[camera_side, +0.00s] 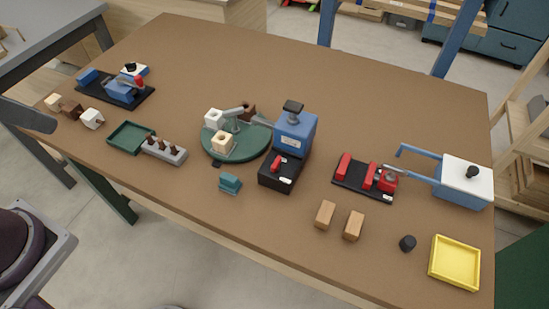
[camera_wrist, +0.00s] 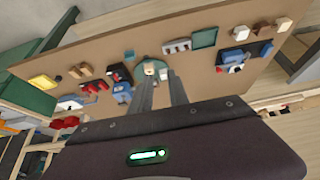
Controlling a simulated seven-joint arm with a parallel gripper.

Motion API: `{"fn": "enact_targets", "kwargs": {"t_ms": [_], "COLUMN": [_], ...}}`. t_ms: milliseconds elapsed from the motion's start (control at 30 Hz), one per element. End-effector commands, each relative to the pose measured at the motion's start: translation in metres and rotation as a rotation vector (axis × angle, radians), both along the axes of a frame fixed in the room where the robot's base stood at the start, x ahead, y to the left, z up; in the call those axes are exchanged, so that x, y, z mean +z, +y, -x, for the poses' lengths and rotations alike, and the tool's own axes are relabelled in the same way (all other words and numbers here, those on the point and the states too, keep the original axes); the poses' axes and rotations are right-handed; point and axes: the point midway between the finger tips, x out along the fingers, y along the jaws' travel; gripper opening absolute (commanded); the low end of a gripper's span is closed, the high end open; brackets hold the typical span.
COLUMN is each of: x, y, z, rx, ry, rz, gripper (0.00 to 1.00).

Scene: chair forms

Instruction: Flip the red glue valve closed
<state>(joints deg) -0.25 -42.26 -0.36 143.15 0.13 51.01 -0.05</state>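Several red parts are in view, and I cannot tell for certain which is the glue valve. In the side view, a blue dispenser (camera_side: 295,130) with a dark top stands mid-table, its grey nozzle pointing left over a green turntable (camera_side: 238,148). Its black base (camera_side: 283,178) carries a small red lever (camera_side: 278,162). A black plate to the right holds red blocks (camera_side: 365,178); a blue device at far left has a red knob (camera_side: 138,82). In the wrist view, my gripper (camera_wrist: 160,76) has its two fingers apart, empty, well away from the table. The dispenser (camera_wrist: 122,92) also shows there.
A white-topped blue box (camera_side: 465,180) with a handle and a yellow tray (camera_side: 455,262) are at right. Wooden blocks (camera_side: 340,220) and a teal block (camera_side: 230,183) lie near the front edge. A green tray (camera_side: 130,137) is at left. The back of the table is clear.

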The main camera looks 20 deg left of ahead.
Motion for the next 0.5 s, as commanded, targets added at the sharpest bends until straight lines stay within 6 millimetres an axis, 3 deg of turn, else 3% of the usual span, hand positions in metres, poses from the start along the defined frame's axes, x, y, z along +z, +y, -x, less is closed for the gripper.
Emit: {"fn": "enact_targets", "kwargs": {"t_ms": [100,167,300,500], "x": [-0.008,-0.018,-0.055,-0.124], "y": [0.001,0.001,-0.007,-0.041], "z": [-0.025,-0.048,-0.105,-0.166], "rx": [-0.004,-0.016,-0.083,-0.195], "ry": [0.027,0.047,0.089,0.119], "rz": [-0.046,-0.076,-0.102,0.031], "gripper": [0.00,0.00,0.00,0.00]}}
